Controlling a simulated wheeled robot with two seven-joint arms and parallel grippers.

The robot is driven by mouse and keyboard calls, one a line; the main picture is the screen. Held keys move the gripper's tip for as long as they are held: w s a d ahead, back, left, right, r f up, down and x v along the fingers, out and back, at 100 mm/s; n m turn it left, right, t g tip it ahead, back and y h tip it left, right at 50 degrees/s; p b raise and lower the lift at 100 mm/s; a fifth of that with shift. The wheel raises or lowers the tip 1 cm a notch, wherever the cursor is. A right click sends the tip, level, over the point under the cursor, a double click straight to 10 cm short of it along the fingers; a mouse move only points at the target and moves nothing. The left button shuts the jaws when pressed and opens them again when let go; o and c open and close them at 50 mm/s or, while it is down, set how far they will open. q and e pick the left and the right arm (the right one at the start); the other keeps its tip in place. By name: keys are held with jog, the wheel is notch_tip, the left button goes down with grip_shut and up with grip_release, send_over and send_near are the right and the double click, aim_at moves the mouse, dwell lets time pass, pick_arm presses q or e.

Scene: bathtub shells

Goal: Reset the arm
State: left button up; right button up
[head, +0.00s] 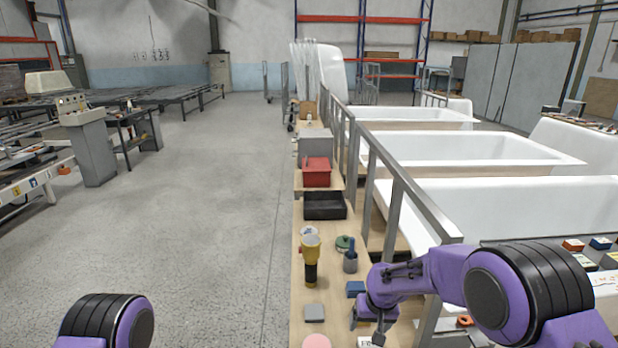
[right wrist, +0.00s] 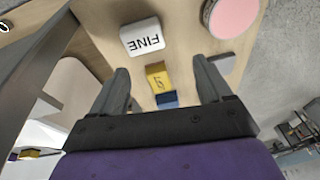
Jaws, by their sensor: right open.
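My right arm reaches in from the right in the head view. My right gripper (head: 374,322) hangs over the wooden bench (head: 333,300), open and empty. In the right wrist view its two fingers (right wrist: 162,80) stand wide apart. A yellow block (right wrist: 157,77) and a blue block (right wrist: 166,100) show between the fingers, apparently on the bench below. The blue block also shows in the head view (head: 355,289), just beyond the gripper. Only a purple and black part of my left arm shows at the lower left; my left gripper is out of the picture.
A white block marked FINE (right wrist: 142,37), a pink disc (right wrist: 222,15) and a grey block (head: 314,313) lie nearby. A yellow and black tool (head: 310,260), a black tray (head: 325,206) and a red bin (head: 317,171) stand farther along. A metal rail (head: 408,185) separates the bench from white bathtubs (head: 470,150).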

jog(key=shift+s+d+f+t, duration=0.1)
jog(key=shift+s+f+t, duration=0.05)
jog(key=shift+f+t, duration=0.25)
jog(key=s+f, duration=0.1)
jog(key=s+d+f+m+t, duration=0.1)
jog(key=f, duration=0.1)
jog(key=s+d+f+m+t, duration=0.1)
jog(key=shift+s+d+f, duration=0.1)
jog(key=shift+d+f, duration=0.15)
jog(key=shift+f, duration=0.1)
jog(key=s+d+f+m+h, duration=0.1)
jog(key=s+d+f, duration=0.2)
jog(key=s, duration=0.9)
jog(key=s+d+f+m+g+h, duration=0.1)
jog(key=s+d, duration=0.4)
jog(key=s, duration=0.7)
jog(key=s+d+f+m+g+h, duration=0.1)
jog(key=s+d+f, duration=0.3)
jog(key=s, duration=0.8)
jog(key=shift+s+f+m+h, duration=0.15)
jog(key=shift+f+m+h, duration=0.35)
jog(key=shift+m+h, duration=0.2)
